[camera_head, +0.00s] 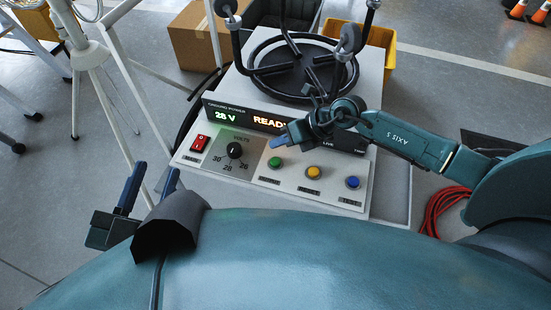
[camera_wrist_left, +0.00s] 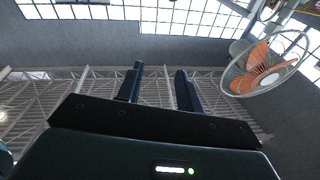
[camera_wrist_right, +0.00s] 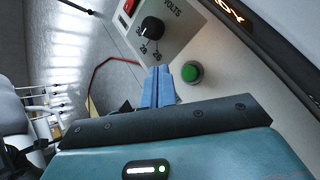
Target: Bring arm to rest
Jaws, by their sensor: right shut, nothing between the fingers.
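My right gripper (camera_head: 272,146) is shut and empty. Its arm reaches in from the right, over the front panel of a grey power unit (camera_head: 384,185). In the right wrist view its blue fingers (camera_wrist_right: 158,86) are together, between the volts knob (camera_wrist_right: 151,28) and the green button (camera_wrist_right: 192,72); contact cannot be told. My left gripper (camera_head: 155,172) is open and empty at the lower left, fingers up. In the left wrist view its fingers (camera_wrist_left: 160,85) stand apart against the ceiling. The display (camera_head: 268,123) reads 28 V and READY, its end partly hidden by my right wrist.
The panel also has a red switch (camera_head: 200,143), a yellow button (camera_head: 313,173) and a blue button (camera_head: 352,182). A white tripod stand (camera_head: 90,55) is at left. A cardboard box (camera_head: 193,38) and yellow crate (camera_head: 379,38) stand behind. Red cable (camera_head: 432,208) lies at right.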

